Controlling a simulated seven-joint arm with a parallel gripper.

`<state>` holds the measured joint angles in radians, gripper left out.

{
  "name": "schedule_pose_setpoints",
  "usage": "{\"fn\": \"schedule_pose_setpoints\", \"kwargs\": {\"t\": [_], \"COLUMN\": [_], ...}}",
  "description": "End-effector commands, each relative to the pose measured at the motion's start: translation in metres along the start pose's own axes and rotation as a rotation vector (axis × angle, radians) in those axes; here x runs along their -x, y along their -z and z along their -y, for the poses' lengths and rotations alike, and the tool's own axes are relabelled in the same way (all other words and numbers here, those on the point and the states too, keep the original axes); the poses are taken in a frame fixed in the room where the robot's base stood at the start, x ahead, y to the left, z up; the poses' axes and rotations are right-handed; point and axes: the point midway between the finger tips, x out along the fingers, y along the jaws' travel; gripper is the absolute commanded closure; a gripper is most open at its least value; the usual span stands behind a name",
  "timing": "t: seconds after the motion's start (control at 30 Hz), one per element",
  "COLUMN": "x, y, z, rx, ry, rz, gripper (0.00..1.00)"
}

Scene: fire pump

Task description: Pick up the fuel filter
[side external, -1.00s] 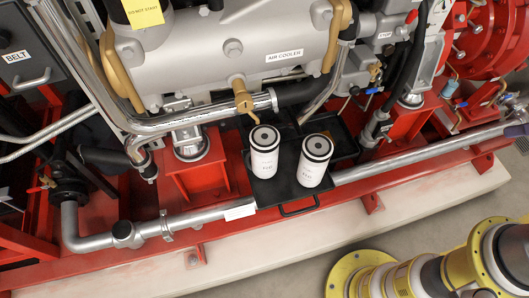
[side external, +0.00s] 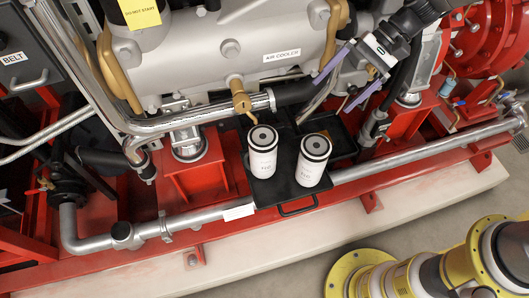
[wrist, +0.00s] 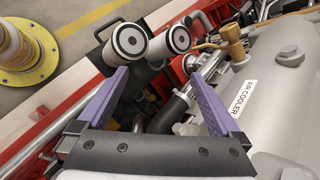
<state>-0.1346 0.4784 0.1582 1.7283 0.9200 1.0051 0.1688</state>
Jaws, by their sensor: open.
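Two white cylindrical filters with black ringed tops stand upright on a black tray (side external: 265,192): a left filter (side external: 263,160) and a right filter (side external: 311,168). Their small print is too blurred to tell which is the fuel filter. In the wrist view, one filter (wrist: 127,45) shows near the left fingertip and the other (wrist: 173,41) to its right, both beyond the fingertips. My gripper (side external: 331,97) is above and to the upper right of the right filter in the side view. Its purple fingers (wrist: 158,76) are spread with nothing between them.
The grey engine body with an AIR COOLER label (side external: 290,56) rises behind the tray. A brass fitting (side external: 240,97) hangs close to the left filter. A silver pipe (side external: 420,151) runs along the red frame. The pale plinth (side external: 300,228) in front is bare.

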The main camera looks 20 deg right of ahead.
Motion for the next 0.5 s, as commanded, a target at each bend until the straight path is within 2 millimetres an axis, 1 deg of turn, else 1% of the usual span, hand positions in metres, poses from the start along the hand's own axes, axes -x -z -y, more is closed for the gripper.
{"fn": "schedule_pose_setpoints", "kwargs": {"t": [0.03, 0.07, 0.1, 0.17, 0.2, 0.3, 0.4, 0.43, 0.5], "x": [-0.022, -0.034, -0.050, -0.072, -0.087, -0.119, -0.150, -0.155, -0.162], "y": [0.013, 0.020, 0.029, 0.041, 0.048, 0.065, 0.079, 0.080, 0.075], "z": [0.002, 0.004, 0.005, 0.007, 0.007, 0.005, -0.001, 0.000, 0.005], "rx": [-0.052, -0.083, -0.125, -0.184, -0.221, -0.304, -0.384, -0.403, -0.447], "ry": [0.011, 0.022, 0.036, 0.056, 0.067, 0.094, 0.116, 0.121, 0.115], "rz": [0.036, 0.055, 0.079, 0.110, 0.129, 0.169, 0.204, 0.226, 0.313], "gripper": [0.00, 0.00, 0.00, 0.00, 0.00, 0.00, 0.00, 0.00, 0.00]}}
